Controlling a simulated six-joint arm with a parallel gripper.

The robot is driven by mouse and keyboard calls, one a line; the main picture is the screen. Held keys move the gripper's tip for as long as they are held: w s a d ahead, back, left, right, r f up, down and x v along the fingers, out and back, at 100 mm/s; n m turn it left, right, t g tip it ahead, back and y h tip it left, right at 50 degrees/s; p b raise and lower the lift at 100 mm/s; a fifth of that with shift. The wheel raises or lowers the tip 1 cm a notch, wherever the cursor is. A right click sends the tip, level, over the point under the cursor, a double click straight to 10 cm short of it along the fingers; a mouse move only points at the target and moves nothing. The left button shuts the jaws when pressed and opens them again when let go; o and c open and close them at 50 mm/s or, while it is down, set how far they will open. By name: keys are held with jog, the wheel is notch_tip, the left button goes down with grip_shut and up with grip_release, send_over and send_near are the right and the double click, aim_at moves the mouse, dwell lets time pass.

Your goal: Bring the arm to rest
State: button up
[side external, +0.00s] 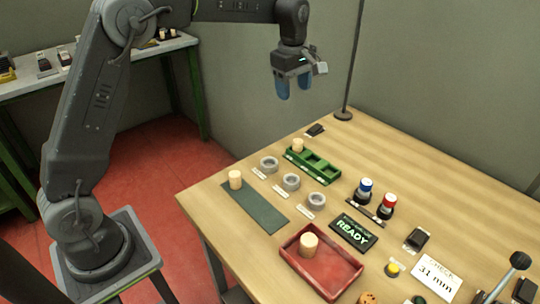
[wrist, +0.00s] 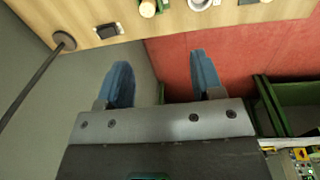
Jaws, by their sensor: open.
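My gripper (side external: 283,88) is raised above and behind the far left part of the work table (side external: 415,165), with its blue fingers pointing down. In the wrist view my gripper (wrist: 162,82) is open and empty, its two blue fingers well apart. One cork (side external: 298,146) stands in the green divided tray (side external: 321,167). Another cork (side external: 235,180) stands at the end of a dark green mat (side external: 256,207). A third cork (side external: 309,244) stands in the red tray (side external: 343,267). No cork is near the fingers.
Several grey rings (side external: 291,182) sit between mat and green tray. A display reading READY (side external: 353,231), blue and red-topped items (side external: 365,189) and a "31 mm" card (side external: 437,274) are on the table. A thin pole (side external: 352,60) rises at the back. Air around my gripper looks clear.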

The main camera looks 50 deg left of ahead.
jog(key=s+d+r+m+t, duration=0.25)
jog(key=s+m, duration=0.35)
jog(key=s, duration=0.5)
jog(key=s+d+r+m+t, duration=0.1)
jog(key=s+r+m, duration=0.4)
jog(key=s, duration=0.7)
jog(key=s+f+m+t, duration=0.1)
jog(key=s+f+m, duration=0.5)
jog(key=s, duration=0.2)
jog(key=shift+s+d+m, duration=0.3)
jog(key=shift+s+d, duration=0.05)
jog(key=shift+d, duration=0.05)
